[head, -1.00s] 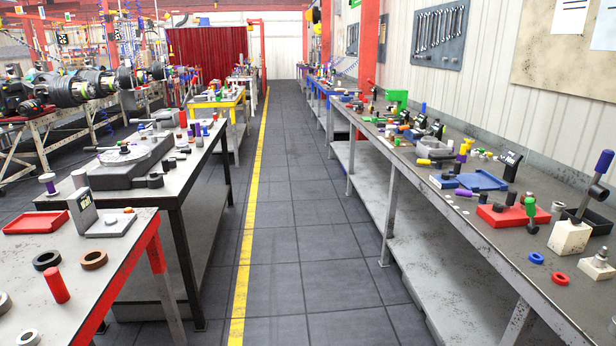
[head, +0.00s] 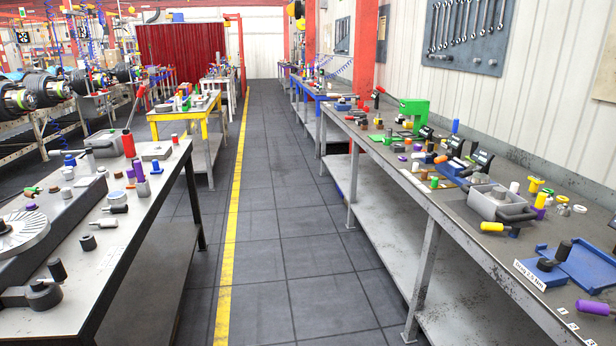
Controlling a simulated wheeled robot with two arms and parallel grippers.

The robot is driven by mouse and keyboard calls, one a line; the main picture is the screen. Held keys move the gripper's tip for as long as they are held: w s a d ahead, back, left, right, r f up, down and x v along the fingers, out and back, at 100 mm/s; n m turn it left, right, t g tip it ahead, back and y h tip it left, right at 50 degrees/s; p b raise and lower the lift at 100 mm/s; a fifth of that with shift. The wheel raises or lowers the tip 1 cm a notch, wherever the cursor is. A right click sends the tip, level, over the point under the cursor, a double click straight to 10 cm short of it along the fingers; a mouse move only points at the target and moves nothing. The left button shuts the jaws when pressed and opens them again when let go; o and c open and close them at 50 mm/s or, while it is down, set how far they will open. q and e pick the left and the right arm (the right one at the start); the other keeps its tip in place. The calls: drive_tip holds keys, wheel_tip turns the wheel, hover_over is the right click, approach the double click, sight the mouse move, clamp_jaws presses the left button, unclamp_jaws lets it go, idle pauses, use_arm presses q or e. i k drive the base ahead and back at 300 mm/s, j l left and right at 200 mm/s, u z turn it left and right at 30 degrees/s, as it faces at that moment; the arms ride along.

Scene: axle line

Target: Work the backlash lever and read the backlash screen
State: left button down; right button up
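Neither of my grippers is in view. I cannot tell for sure which device is the backlash lever or the backlash screen. Small dark tilted screens stand along the right bench, among them a near one (head: 483,158) and a farther one (head: 455,142); their readings are too small to make out. On the left bench a tall lever (head: 135,108) with a red grip rises above a red cylinder (head: 128,145). A grey box with a black handle (head: 497,203) sits on the right bench.
A tiled aisle (head: 290,240) with a yellow line (head: 235,205) runs clear between the left bench (head: 110,260) and the right bench (head: 415,185). A yellow table (head: 185,116) stands beyond the left bench. A blue tray (head: 585,268) lies at the near right.

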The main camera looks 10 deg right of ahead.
sight(468, 172)
drive_tip(key=i+z, duration=0.4)
drive_tip(key=i+j+z, duration=0.35)
drive_tip(key=i, duration=0.15)
drive_tip(key=i+j+z, duration=0.15)
drive_tip(key=i+z, duration=0.25)
drive_tip(key=i+j+z, duration=0.2)
drive_tip(key=z, duration=0.2)
drive_tip(key=i+j+z, duration=0.3)
drive_tip(key=z, duration=0.15)
drive_tip(key=i+j+z, duration=0.5)
drive_tip(key=j+z, duration=0.3)
